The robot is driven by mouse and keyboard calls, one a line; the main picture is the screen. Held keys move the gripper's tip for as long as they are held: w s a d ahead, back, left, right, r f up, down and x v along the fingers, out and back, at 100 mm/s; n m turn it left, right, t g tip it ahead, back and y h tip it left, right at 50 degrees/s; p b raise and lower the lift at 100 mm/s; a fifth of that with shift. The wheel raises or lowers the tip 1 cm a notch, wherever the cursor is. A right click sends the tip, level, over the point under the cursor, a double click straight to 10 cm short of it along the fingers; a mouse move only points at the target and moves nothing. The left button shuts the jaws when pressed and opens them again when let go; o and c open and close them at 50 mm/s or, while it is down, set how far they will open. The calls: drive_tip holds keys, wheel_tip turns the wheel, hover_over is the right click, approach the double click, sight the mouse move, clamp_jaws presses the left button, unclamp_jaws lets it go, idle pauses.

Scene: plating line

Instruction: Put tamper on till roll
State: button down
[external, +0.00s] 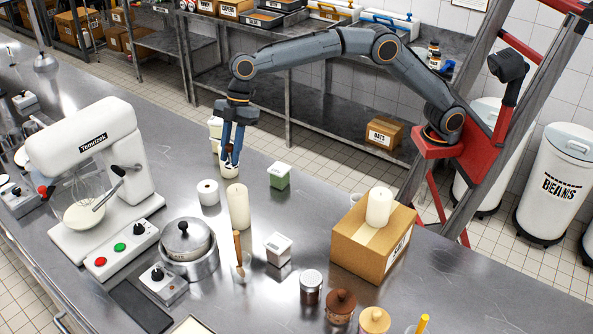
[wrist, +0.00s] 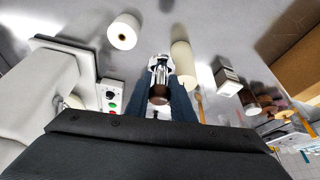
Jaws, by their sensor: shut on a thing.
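My gripper (external: 230,160) points down over the far part of the steel counter. Its blue fingers are shut on the tamper (wrist: 160,68), which has a shiny metal base and a dark brown handle. In the external view the fingers largely hide the tamper, and I cannot tell its height above the counter. The till roll (external: 208,192) is a short white roll with a dark core hole, standing upright on the counter. It lies nearer the camera and slightly left of my gripper. In the wrist view the till roll (wrist: 123,31) is ahead and left of the tamper, apart from it.
A tall cream cylinder (external: 238,207) stands close right of the till roll. The mixer (external: 95,165) and a lidded pot (external: 188,250) are on the left. A cardboard box (external: 362,250) stands right.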

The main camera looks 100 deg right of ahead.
drive_tip(key=w+d+m+t+h+b, duration=0.15)
drive_tip(key=w+d+m, duration=0.25)
drive_tip(key=w+m, duration=0.4)
drive_tip(key=p, duration=0.3)
hover_over(201, 188)
drive_tip(key=s, duration=0.2)
drive_tip(key=shift+n+h, duration=0.4)
drive_tip(key=shift+h, duration=0.05)
drive_tip(key=f, duration=1)
drive_tip(key=shift+s+d+f, duration=0.1)
drive_tip(key=shift+d+f, duration=0.2)
drive_tip(key=shift+d, duration=0.1)
drive_tip(key=c, duration=1.6)
unclamp_jaws()
drive_tip(key=shift+f, duration=0.1)
drive_tip(key=shift+o, duration=0.3)
drive_tip(key=shift+r, duration=0.35)
drive_tip(key=b+v, duration=0.2)
drive_tip(key=v, duration=0.9)
drive_tip(key=shift+r, duration=0.25)
